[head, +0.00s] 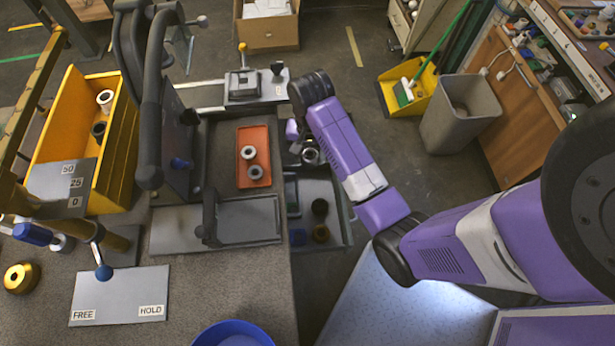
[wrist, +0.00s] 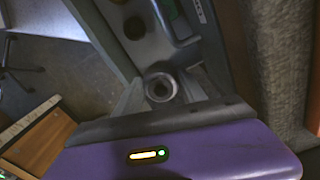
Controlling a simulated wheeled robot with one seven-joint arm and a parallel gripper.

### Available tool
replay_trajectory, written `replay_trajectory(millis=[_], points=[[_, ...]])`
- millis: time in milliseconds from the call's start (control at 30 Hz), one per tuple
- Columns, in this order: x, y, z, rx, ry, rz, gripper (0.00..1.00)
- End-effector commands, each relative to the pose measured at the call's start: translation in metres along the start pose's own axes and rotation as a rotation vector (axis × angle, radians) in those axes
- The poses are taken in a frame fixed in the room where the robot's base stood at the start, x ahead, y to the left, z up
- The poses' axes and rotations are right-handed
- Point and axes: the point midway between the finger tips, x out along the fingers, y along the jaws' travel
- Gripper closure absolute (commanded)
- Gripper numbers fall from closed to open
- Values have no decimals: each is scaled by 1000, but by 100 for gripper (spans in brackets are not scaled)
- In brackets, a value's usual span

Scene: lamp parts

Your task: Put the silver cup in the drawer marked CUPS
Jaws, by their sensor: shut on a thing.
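The silver cup (wrist: 161,88) is between the fingers of my gripper (wrist: 160,95) in the wrist view. Its round open mouth faces the camera. In the head view the cup (head: 310,153) shows at the end of my purple arm, by my gripper (head: 306,146), which is shut on it. An open grey drawer (head: 334,187) lies below and just beyond the cup. It holds a black, a gold and a blue piece. The drawer also shows in the wrist view (wrist: 150,50), with a small label (wrist: 200,12) whose text I cannot read. The cup appears over the drawer's far part.
The bench (head: 200,300) edge runs along the drawer's left. An orange tray (head: 253,172) with two ring-shaped parts sits on the bench. A lever panel marked FREE and HOLD (head: 118,297) is at front left. A grey bin (head: 460,115) stands right, on the floor.

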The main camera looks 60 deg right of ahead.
Motion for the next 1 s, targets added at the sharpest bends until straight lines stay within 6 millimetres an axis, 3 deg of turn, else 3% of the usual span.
replay_trajectory(millis=[200,400,667,833,1000], points=[[56,1,0,1,-3,2,100],[96,1,0,0,-2,2,100],[118,0,0,-1,-1,1,100],[141,0,0,0,-1,1,100],[148,0,0,-1,1,-1,100]])
